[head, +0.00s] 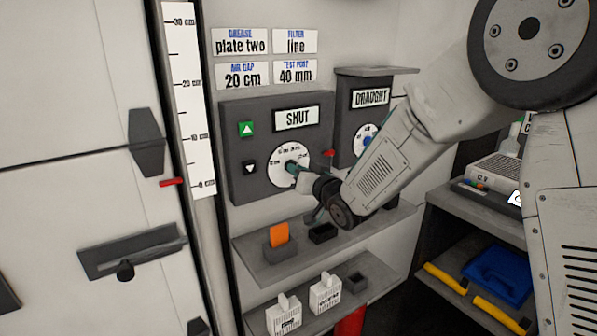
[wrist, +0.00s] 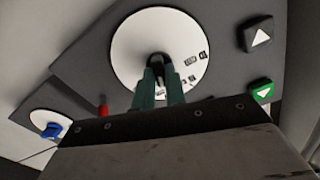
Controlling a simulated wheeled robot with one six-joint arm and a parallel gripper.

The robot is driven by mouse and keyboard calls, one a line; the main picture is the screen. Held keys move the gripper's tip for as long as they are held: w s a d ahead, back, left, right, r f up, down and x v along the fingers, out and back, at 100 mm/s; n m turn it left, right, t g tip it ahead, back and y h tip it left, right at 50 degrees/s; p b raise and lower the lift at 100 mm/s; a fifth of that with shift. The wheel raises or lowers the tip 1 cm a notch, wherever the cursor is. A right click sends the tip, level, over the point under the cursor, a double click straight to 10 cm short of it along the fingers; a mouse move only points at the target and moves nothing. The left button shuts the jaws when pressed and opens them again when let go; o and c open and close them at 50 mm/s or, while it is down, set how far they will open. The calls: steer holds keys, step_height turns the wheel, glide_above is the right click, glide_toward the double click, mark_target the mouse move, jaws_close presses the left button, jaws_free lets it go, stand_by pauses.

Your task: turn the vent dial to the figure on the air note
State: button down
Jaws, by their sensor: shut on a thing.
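My gripper (head: 293,168) is shut on the dark knob of a round white dial (head: 281,157) on the grey panel (head: 240,190) whose display (head: 298,117) reads SHUT. The wrist view shows the green fingers (wrist: 158,88) around the knob (wrist: 157,64) on the white dial face (wrist: 140,35). The fingers cover part of the dial's lettering, and its figures are too small to read for sure. Above the panel, the air gap note (head: 242,76) reads 20 cm.
A DRAUGHT box (head: 350,125) with a blue-knobbed dial (head: 365,138) stands close right. The panel has a green up button (head: 247,129) and a black down button (head: 250,168). A shelf (head: 265,275) with holders lies below. A tall scale (head: 190,100) stands left, with a red pointer (head: 171,182) near 0 cm.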

steer(key=shift+m, duration=0.5)
steer(key=c, duration=1.4)
jaws_free()
steer(key=shift+c, duration=0.2)
steer(key=shift+d, duration=0.1)
steer(key=v, duration=0.7)
steer(key=shift+s+d, duration=0.2)
steer(key=shift+s, duration=0.15)
